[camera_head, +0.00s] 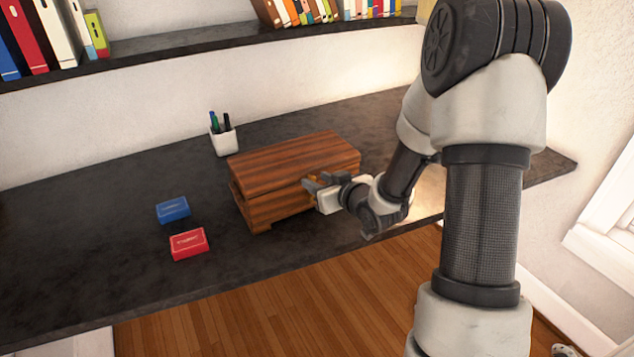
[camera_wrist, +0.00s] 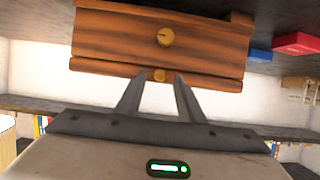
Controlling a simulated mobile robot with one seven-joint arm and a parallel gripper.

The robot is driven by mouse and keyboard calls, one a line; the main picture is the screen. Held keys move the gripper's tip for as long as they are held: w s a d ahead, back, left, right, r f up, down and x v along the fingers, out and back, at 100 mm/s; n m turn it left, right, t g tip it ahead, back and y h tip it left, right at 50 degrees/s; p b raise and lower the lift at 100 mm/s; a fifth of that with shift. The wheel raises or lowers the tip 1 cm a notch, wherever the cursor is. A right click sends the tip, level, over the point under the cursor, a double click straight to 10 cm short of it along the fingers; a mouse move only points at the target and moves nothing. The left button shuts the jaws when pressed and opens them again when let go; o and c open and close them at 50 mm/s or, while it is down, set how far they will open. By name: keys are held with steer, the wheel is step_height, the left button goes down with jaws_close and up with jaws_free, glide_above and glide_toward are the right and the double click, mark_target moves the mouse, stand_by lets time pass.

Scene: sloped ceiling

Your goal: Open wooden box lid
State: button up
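The wooden box (camera_head: 268,212) stands on the dark desk. It is reddish-brown with dark grain. Its lid (camera_head: 290,158) lies down over the body. My gripper (camera_head: 307,187) is at the box's front face, close to the lid's front edge, and partly hides that face. The wrist view is upside down and shows the box front with a round brass knob (camera_wrist: 166,37). A smaller brass piece (camera_wrist: 160,75) is on the lid strip (camera_wrist: 215,82). My two fingers (camera_wrist: 160,76) are apart, one on each side of the smaller brass piece in the picture. Contact cannot be told.
A blue box (camera_head: 173,210) and a red box (camera_head: 188,244) lie left of the wooden box. A white pen cup (camera_head: 223,141) stands behind it. A book shelf (camera_head: 200,43) runs along the wall above. The desk (camera_head: 80,240) is clear at far left.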

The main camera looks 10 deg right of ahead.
steer(key=shift+w+a+f, duration=0.15)
steer(key=shift+w+f, duration=0.1)
steer(key=shift+w, duration=0.2)
jaws_close()
steer(key=shift+r, duration=0.15)
